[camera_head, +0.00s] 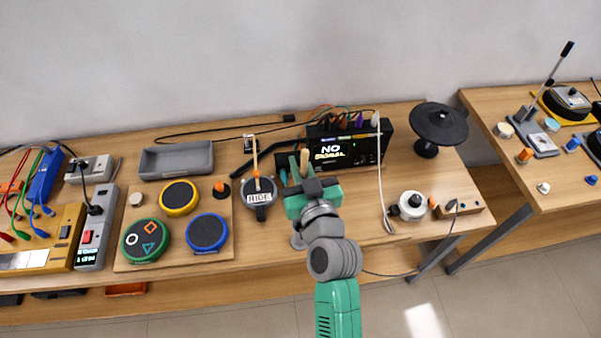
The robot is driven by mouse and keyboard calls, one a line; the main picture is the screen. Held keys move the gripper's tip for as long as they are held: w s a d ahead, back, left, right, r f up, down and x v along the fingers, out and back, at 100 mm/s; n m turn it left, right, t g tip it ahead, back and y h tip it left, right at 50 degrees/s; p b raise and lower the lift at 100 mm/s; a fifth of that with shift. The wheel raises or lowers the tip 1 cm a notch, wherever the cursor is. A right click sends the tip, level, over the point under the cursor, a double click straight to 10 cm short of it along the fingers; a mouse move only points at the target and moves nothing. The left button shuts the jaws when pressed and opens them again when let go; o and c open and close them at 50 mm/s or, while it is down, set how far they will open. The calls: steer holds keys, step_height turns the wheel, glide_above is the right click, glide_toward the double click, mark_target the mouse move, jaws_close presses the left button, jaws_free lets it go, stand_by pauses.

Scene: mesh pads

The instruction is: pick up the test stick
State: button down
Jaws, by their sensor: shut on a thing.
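My gripper (300,172) is at the middle of the table, in front of the black module with the lit display. A short tan rod end, which looks like the test stick (304,158), shows at the jaws and points up. The gripper is shut on it, though the grip itself is mostly hidden by my green fingers and wrist. The lower part of the stick is hidden. Another thin wooden stick (256,160) stands out over the round pad marked RIDE (258,199), left of my gripper.
Left of the gripper, a board (182,256) carries yellow, blue and green round pads, with a grey tray (176,160) behind. The display module (367,148) is just behind my gripper. A black cymbal-like pad (438,124) stands right.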

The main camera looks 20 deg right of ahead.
steer(key=shift+r, duration=0.2)
step_height(320, 180, up, 14)
steer(key=p, duration=1)
glide_above(305, 153)
steer(key=w, duration=0.3)
steer(key=shift+w+d, duration=0.15)
steer(key=shift+d, duration=0.1)
